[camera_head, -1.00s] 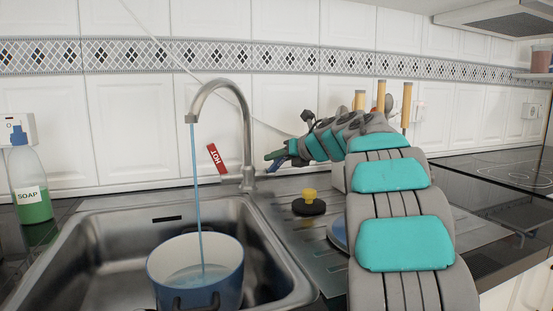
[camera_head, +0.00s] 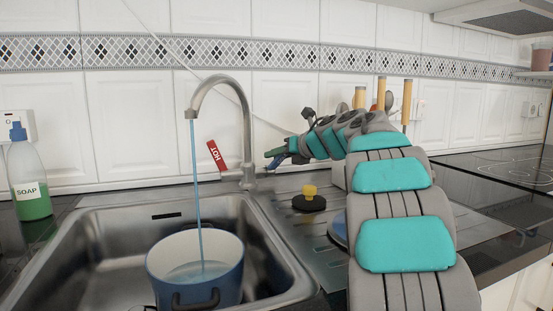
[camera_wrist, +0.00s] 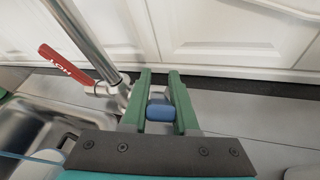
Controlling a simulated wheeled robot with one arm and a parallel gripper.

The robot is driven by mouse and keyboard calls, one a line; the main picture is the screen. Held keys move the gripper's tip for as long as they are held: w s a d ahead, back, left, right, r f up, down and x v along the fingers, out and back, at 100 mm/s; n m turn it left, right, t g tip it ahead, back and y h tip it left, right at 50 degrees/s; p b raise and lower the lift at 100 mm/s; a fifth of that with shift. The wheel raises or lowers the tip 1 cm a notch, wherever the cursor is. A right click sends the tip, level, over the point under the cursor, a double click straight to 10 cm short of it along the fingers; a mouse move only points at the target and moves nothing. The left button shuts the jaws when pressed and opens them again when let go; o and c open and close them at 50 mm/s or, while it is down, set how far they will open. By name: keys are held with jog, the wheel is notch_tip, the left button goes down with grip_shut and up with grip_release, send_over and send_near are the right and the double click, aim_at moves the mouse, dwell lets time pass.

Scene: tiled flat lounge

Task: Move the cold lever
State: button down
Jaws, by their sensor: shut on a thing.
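The cold lever is a blue piece (camera_wrist: 159,110) on the right side of the tap base. In the wrist view it sits between the two green fingers of my gripper (camera_wrist: 160,96), which are shut on it. In the head view my gripper (camera_head: 278,157) is just right of the tap base, and the lever is mostly hidden there. The tap (camera_head: 246,125) is a tall curved metal spout, with a red lever marked HOT (camera_head: 216,156) on its left side, tilted up. Bluish water (camera_head: 196,180) runs from the spout into a blue pot (camera_head: 222,285).
The pot stands in the metal sink (camera_head: 95,240). A soap bottle (camera_head: 28,180) stands left of the sink. A black stopper with a yellow knob (camera_head: 309,198) lies on the drainboard below my arm. The tiled wall (camera_head: 290,105) is close behind the tap.

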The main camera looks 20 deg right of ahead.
jog(key=shift+s+f+b, duration=0.15)
jog(key=shift+f+b, duration=0.2)
jog(key=shift+b, duration=0.6)
jog(key=shift+r+t, duration=0.3)
jog(key=c, duration=0.7)
grip_release()
jog(key=v, duration=0.8)
jog(key=shift+b, duration=0.4)
jog(key=shift+d, duration=0.1)
